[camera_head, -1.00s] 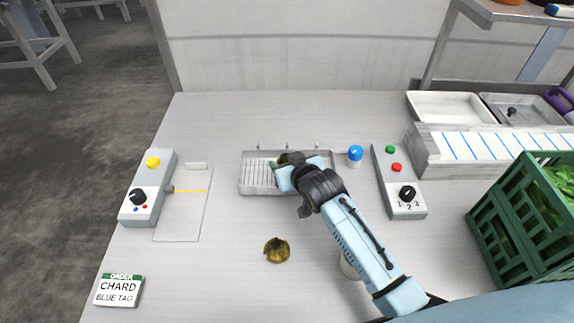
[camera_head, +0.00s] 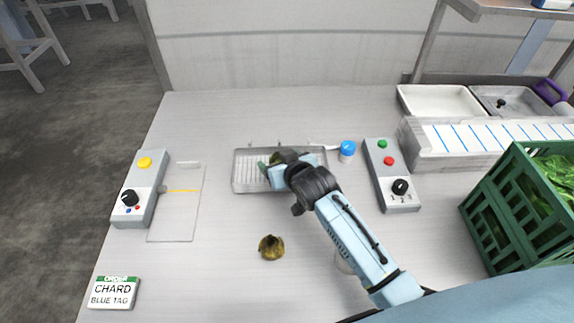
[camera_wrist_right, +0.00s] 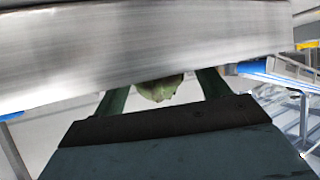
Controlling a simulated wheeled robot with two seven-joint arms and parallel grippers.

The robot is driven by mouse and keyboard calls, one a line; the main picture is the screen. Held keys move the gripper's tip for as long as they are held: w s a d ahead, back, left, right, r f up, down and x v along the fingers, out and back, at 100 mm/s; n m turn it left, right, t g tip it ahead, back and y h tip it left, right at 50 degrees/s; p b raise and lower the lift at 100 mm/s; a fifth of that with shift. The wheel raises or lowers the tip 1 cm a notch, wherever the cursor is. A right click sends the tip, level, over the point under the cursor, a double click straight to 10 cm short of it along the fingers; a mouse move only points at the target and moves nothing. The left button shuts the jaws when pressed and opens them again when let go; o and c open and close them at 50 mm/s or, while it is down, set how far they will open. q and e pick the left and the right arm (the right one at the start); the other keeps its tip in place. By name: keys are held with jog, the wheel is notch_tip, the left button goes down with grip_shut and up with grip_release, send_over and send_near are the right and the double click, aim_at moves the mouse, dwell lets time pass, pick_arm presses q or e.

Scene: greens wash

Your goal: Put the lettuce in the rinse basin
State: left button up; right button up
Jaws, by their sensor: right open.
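A shallow grey metal basin with a ribbed floor (camera_head: 245,178) stands in the middle of the table. My right gripper (camera_head: 266,166) is over this basin, its fingers partly hidden by the wrist. A small dull-green lump that looks like the lettuce (camera_head: 280,156) shows at the gripper's far side. In the right wrist view the pale green lettuce (camera_wrist_right: 160,88) lies between the open green fingers (camera_wrist_right: 163,92), partly hidden by a broad metal surface. I cannot tell whether it touches the basin floor. My left gripper is not in view.
A brownish-gold crumpled piece (camera_head: 271,247) lies in front of the basin. Another control box (camera_head: 139,190) is left. A green crate (camera_head: 489,220) of leaves stands far right.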

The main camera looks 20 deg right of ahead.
jog(key=p+v, duration=0.1)
jog(key=v, duration=1)
jog(key=shift+s+r+p, duration=0.15)
jog(key=shift+s+p, duration=0.2)
jog(key=shift+p, duration=0.05)
jog(key=shift+d, duration=0.15)
